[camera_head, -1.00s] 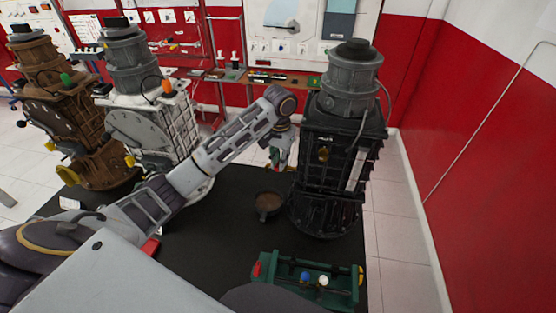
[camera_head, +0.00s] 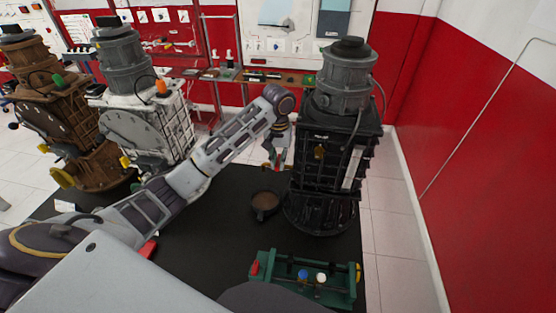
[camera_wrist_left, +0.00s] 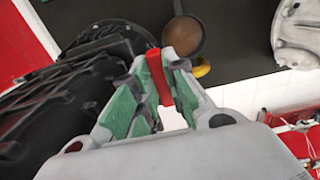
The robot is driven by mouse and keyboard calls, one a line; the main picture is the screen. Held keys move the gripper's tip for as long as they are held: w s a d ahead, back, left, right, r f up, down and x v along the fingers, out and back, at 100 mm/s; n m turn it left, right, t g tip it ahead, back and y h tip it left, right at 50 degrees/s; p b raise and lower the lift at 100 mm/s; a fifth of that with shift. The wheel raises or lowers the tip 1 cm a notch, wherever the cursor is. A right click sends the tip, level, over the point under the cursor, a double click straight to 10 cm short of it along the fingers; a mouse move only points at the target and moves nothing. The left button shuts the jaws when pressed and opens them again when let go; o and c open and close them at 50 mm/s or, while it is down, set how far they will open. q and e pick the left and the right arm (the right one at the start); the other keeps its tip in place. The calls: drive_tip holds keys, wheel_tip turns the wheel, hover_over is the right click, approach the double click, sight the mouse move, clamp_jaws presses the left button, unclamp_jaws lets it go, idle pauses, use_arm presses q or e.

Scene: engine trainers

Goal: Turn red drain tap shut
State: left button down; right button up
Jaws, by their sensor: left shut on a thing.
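The black engine trainer (camera_head: 335,165) stands at the right end of the dark table in the head view. My left gripper (camera_head: 276,167) is low at its left side. In the left wrist view, the green-padded fingers of the gripper (camera_wrist_left: 157,78) are shut on the red drain tap (camera_wrist_left: 158,72), whose red bar shows upright between them. The engine's dark ribbed side (camera_wrist_left: 60,105) fills the left of that view. The tap's stem and its joint with the engine are hidden. My right gripper is not in view.
A pan of brown liquid (camera_head: 264,201) sits on the table (camera_head: 200,240), below and left of the engine. A green tool tray (camera_head: 300,287) lies at the front. A white engine (camera_head: 150,125) and a brown engine (camera_head: 75,125) stand to the left.

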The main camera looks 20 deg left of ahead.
sight(278, 161)
use_arm(q)
drive_tip(key=c, duration=1.5)
unclamp_jaws()
drive_tip(key=shift+r, duration=0.1)
drive_tip(key=shift+o, duration=0.3)
wheel_tip(278, 161, up, 12)
drive_tip(key=shift+a, duration=0.1)
